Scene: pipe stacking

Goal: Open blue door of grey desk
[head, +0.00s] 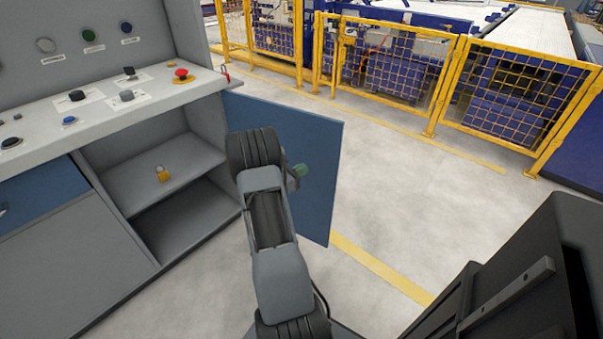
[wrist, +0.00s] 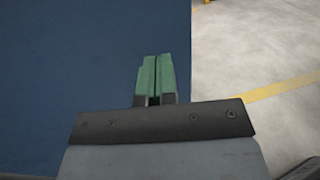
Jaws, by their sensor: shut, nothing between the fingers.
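The blue door (head: 318,165) of the grey desk (head: 120,140) stands swung open at the desk's right side, baring a cabinet with an inner shelf. In the wrist view the door (wrist: 70,70) fills the left and middle. The green fingers of my gripper (wrist: 156,76) are together and empty, pointing at the door near its right edge. I cannot tell whether they touch it.
A red button (head: 181,74) and several knobs are on the desk top. A yellow mesh fence (head: 390,65) stands behind. The floor (head: 420,190) right of the door is clear.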

